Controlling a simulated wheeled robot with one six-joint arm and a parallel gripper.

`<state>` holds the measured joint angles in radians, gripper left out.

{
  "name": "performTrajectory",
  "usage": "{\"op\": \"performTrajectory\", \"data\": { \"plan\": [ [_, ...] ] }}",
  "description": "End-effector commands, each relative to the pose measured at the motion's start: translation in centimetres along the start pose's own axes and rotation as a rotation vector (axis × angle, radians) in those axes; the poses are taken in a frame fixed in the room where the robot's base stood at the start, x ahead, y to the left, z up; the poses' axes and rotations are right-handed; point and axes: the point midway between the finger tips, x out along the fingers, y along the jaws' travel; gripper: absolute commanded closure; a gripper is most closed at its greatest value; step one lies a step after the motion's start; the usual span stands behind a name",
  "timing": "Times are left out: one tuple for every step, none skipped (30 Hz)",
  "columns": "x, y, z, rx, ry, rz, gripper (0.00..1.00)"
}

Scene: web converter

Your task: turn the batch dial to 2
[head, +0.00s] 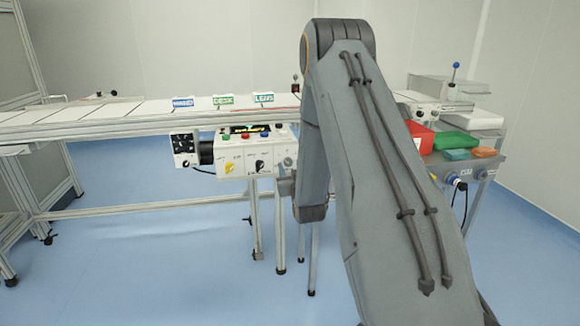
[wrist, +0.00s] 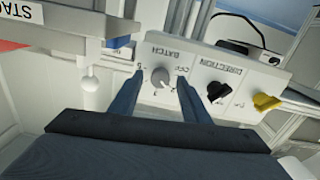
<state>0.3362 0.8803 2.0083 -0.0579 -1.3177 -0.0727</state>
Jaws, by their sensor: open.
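The batch dial (wrist: 160,77) is a round grey knob on a white control panel (wrist: 190,55) labelled BATCH in the wrist view. Its numerals are too small to read surely, and I cannot tell its setting. My gripper (wrist: 157,88) is open, with one blue finger on each side of the dial; contact cannot be told. In the head view the panel (head: 237,160) hangs under the conveyor, and my arm hides its right end, the batch dial and most of my gripper.
Beside the batch dial are a black DIRECTION knob (wrist: 218,91) and a yellow knob (wrist: 266,102). A conveyor (head: 130,117) runs above the panel. Red (head: 418,139) and green (head: 455,141) bins sit at right.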

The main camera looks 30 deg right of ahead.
Motion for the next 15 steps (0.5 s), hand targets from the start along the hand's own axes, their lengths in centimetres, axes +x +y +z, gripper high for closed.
{"op": "performTrajectory", "data": {
  "plan": [
    [-0.9,0.0,0.0,0.0,-0.001,0.0,0.57],
    [-1.4,0.0,0.0,0.0,-0.002,0.0,0.57],
    [-2.1,0.1,-0.1,0.0,-0.001,0.0,0.57],
    [-2.6,0.1,-0.1,0.0,-0.001,0.001,0.57],
    [-3.1,0.1,-0.1,0.0,-0.001,0.001,0.57],
    [-3.7,0.1,-0.1,0.0,-0.001,0.001,0.57],
    [-4.1,0.1,0.0,0.0,-0.001,0.001,0.57],
    [-4.5,0.1,0.0,0.0,-0.002,0.001,0.57],
    [-5.0,0.1,0.0,0.0,0.0,0.001,0.57],
    [-5.2,0.1,0.0,0.0,0.0,0.001,0.57],
    [-5.5,0.1,0.0,0.0,-0.001,0.001,0.57],
    [-5.8,0.1,0.0,0.0,-0.001,0.001,0.57],
    [-5.9,0.1,0.0,0.0,0.0,0.001,0.57],
    [-6.0,0.1,-0.1,0.0,0.0,0.001,0.57],
    [-6.1,0.1,-0.1,0.0,0.001,0.001,0.57]
  ]
}}
